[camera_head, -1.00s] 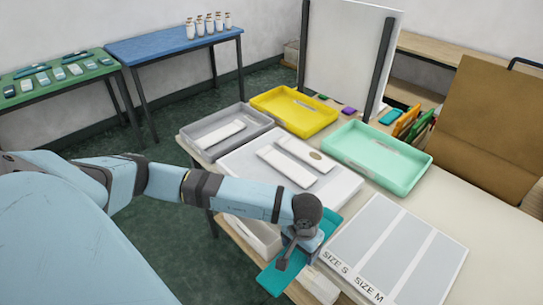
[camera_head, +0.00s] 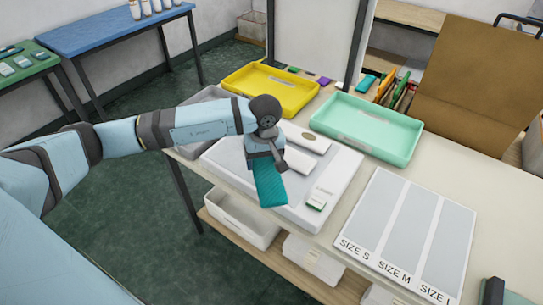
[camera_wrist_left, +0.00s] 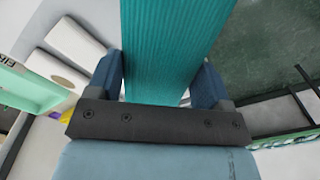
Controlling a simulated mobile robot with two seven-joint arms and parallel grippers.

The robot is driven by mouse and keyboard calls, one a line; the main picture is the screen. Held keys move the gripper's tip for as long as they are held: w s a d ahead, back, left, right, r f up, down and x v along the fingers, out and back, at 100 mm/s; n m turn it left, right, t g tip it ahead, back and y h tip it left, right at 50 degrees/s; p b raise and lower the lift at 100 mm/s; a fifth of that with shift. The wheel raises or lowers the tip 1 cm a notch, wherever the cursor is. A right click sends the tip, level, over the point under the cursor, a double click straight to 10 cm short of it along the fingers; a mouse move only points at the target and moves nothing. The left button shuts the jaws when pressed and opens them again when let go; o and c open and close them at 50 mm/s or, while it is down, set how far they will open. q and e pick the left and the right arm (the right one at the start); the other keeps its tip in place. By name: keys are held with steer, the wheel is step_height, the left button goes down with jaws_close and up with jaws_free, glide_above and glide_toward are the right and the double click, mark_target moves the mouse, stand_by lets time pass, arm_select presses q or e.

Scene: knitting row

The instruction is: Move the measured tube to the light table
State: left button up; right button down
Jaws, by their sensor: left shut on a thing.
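The measured tube, a teal ribbed knit piece (camera_head: 270,186), hangs from my left gripper (camera_head: 266,160) in the head view. My left gripper is shut on its upper end. The tube appears over the near-left part of the light table, a white flat panel (camera_head: 345,165); I cannot tell whether it touches. In the left wrist view the tube (camera_wrist_left: 160,40) runs out between the two fingers (camera_wrist_left: 158,82). My right gripper does not show.
A small green-ended item (camera_head: 317,199) lies at the panel's near edge. A yellow tray (camera_head: 296,108) and a mint tray (camera_head: 367,146) stand behind it. A size board (camera_head: 397,228) lies to the right.

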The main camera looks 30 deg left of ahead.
arm_select(q)
steer(key=w+a+r+n, duration=0.1)
steer(key=a+r+n, duration=0.1)
steer(key=r, duration=0.1)
steer(key=w+a+r+n+b, duration=0.1)
steer(key=w+r+n, duration=0.1)
steer(key=r+n, duration=0.1)
steer(key=w+a+r+n+b, duration=0.1)
steer(key=w+a+r+n, duration=0.1)
steer(key=shift+w+a+r+n, duration=0.15)
steer(key=shift+a+r+n, duration=0.15)
steer(key=shift+r+n, duration=0.1)
steer(key=shift+a+r, duration=0.1)
steer(key=shift+a, duration=0.05)
steer(key=shift+n, duration=0.3)
step_height(320, 180, down, 14)
steer(key=shift+w+f+p, duration=0.1)
steer(key=shift+f+p, duration=0.15)
steer(key=shift+p, duration=0.5)
steer(key=shift+f, duration=2.45)
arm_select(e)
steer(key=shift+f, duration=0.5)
arm_select(q)
steer(key=shift+f, duration=0.1)
steer(key=o, duration=0.9)
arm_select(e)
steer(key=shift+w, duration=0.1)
